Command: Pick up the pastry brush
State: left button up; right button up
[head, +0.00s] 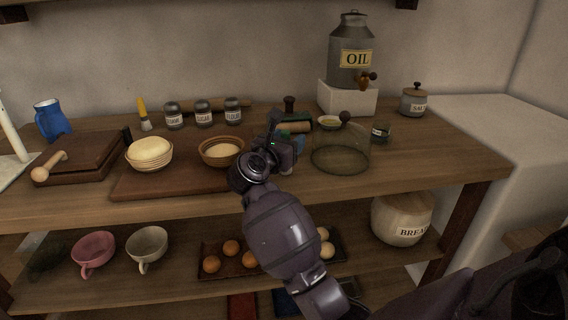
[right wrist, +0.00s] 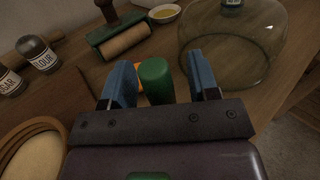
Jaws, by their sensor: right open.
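An upright brush-like thing with a yellow handle (head: 142,105) and a pale lower end stands at the back left of the worktop, left of the jars. It looks like a pastry brush. My right gripper (right wrist: 163,85) is open, well to the right of it. A green rounded upright thing (right wrist: 156,80) shows between the right jaws, with a bit of orange beside it. I cannot tell what it is; there are visible gaps on both sides. In the head view my right gripper (head: 285,150) hides most of that spot. My left gripper is not in view.
A glass dome (head: 341,155) stands close right of my right gripper. A roller tool (right wrist: 124,40) lies just beyond it, and a bowl with a pale filling (head: 221,152) stands to its left. Labelled jars (head: 203,113) stand behind. The worktop's front left strip is clear.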

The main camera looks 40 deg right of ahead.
jog(key=shift+w+d, duration=0.15)
jog(key=shift+d, duration=0.2)
grip_shut()
